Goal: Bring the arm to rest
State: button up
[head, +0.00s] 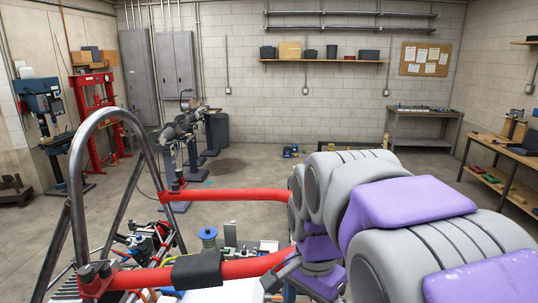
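My arm (405,208), grey with purple covers, reaches in from the lower right and bends down near the middle. What looks like my gripper (280,272) is a small dark grey part at the arm's lower left end. It is close to the right end of the lower red tube. Its fingers are small and partly hidden, so I cannot tell whether they are open or shut, and I see nothing clearly held. The tube chassis (78,205) stands in front of me at the left, with a bare metal hoop and red tubes.
Two red tubes (235,194) run close to my arm; the lower carries a black pad (196,270). A wooden bench (490,150) stands at right, a metal table (425,115) at the back. The middle floor is mostly clear.

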jog(key=s+d+f+n+b, duration=0.2)
jog(key=s+f+n+b, duration=0.2)
jog(key=s+f, duration=0.6)
jog(key=s+d+f+n+g+b, duration=0.1)
jog(key=s+f+n+b, duration=0.4)
jog(key=s+f, duration=0.5)
jog(key=shift+s+d+f+b, duration=0.3)
jog(key=shift+d+f+b, duration=0.05)
jog(key=shift+d+f, duration=0.4)
dwell(0.3)
jog(key=shift+d, duration=0.1)
